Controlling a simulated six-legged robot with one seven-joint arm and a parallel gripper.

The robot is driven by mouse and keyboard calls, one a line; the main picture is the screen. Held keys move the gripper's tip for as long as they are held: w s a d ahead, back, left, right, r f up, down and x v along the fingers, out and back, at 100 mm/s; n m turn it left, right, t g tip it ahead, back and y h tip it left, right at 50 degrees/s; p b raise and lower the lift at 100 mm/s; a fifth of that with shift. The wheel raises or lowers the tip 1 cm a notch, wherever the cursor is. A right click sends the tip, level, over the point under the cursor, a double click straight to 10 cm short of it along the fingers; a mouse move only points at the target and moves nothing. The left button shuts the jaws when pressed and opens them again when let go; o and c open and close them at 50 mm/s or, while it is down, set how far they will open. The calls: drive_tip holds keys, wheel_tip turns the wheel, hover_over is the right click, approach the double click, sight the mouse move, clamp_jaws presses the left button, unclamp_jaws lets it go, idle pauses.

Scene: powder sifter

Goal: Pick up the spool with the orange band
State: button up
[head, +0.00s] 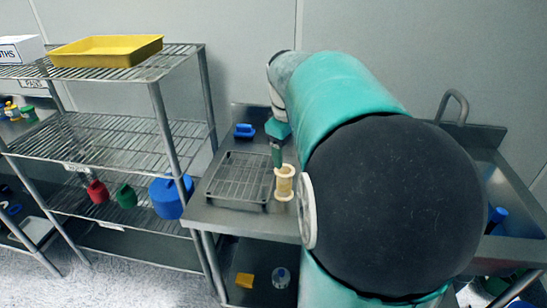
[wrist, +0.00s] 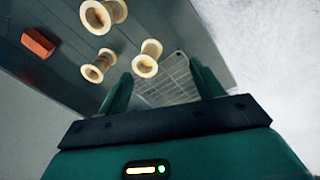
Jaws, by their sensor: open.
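In the wrist view three cream spools show: one (wrist: 148,57) just beyond my left fingertip, one (wrist: 98,67) farther left, and one (wrist: 103,15) at the top edge. Their middles look tan or yellowish; I cannot tell which has an orange band. In the head view one cream spool (head: 285,182) stands upright on the steel counter beside the wire rack, and my arm hides the area behind it. My gripper (wrist: 160,68) is open, with nothing between its fingers. In the head view my gripper (head: 277,155) points down next to the spool and the rack.
A dark wire rack (head: 241,178) lies on the counter left of the spool. A blue object (head: 244,131) sits behind it. A red-orange block (wrist: 38,43) lies left of the spools. A wire shelf (head: 110,140) with a yellow tray (head: 105,50) stands at left.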

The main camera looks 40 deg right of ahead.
drive_tip(key=s+d+f+n+y, duration=0.1)
drive_tip(key=s+d+f, duration=0.1)
drive_tip(key=d, duration=0.5)
drive_tip(key=s+d+f, duration=0.2)
drive_tip(key=d, duration=0.6)
drive_tip(key=shift+g, duration=0.4)
wheel_tip(320, 180, down, 7)
drive_tip(key=shift+w+r, duration=0.15)
drive_tip(key=shift+r, duration=0.05)
wheel_tip(320, 180, down, 6)
drive_tip(key=shift+f, duration=0.25)
drive_tip(key=c, duration=0.9)
drive_tip(key=shift+r, duration=0.1)
